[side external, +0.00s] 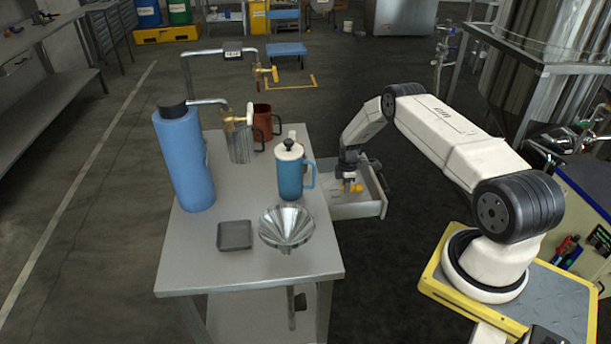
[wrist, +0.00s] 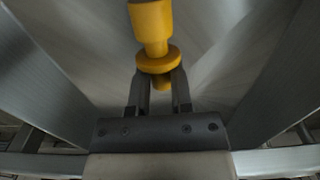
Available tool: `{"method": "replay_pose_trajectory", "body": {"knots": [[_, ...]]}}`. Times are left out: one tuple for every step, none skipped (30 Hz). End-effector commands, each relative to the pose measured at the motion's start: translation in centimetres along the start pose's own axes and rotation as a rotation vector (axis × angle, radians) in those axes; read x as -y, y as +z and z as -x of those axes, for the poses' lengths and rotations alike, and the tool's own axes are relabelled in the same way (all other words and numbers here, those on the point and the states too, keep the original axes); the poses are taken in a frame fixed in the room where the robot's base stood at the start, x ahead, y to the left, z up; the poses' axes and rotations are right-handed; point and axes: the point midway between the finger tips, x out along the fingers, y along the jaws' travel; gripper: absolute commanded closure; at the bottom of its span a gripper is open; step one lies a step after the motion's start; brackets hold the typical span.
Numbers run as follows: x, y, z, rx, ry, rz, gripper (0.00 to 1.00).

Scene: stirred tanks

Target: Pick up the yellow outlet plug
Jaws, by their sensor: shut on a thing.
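The yellow outlet plug (wrist: 153,28) shows in the wrist view as a short yellow piece with a wider collar and a narrower stem below it. My gripper (wrist: 160,84) is shut on it, with the two fingers on either side of the stem under the collar. In the side external view the yellow plug (side external: 355,188) is at my gripper (side external: 347,180), inside the open drawer (side external: 362,210) on the right side of the table. Whether the plug touches the drawer floor I cannot tell.
Drawer walls rise close around my gripper.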

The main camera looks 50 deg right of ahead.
Motion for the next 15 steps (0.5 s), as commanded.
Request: {"method": "replay_pose_trajectory", "body": {"knots": [[0.0,0.0,0.1,0.0,0.001,0.0,1.0],[0.0,0.0,0.2,0.0,0.001,0.0,1.0],[0.0,0.0,0.3,0.0,0.001,0.0,1.0],[-0.1,0.0,0.5,0.0,0.001,0.0,1.0],[-0.1,0.0,0.6,0.0,0.001,0.0,1.0],[-0.1,0.0,0.8,0.0,0.001,0.0,1.0],[-0.1,0.0,1.1,-0.001,0.001,0.0,1.0],[-0.1,0.0,1.3,-0.001,0.001,0.0,1.0],[-0.1,0.0,1.6,-0.001,0.001,0.0,1.0],[-0.1,0.0,1.9,-0.001,0.001,0.0,1.0],[-0.1,0.0,2.2,-0.001,0.001,0.0,1.0],[-0.1,0.0,2.6,-0.001,0.001,0.0,1.0],[-0.1,0.0,3.0,-0.001,0.001,0.0,1.0],[0.0,0.0,3.3,-0.001,0.001,0.0,1.0],[0.3,0.1,3.5,-0.001,-0.001,0.0,1.0]]}}
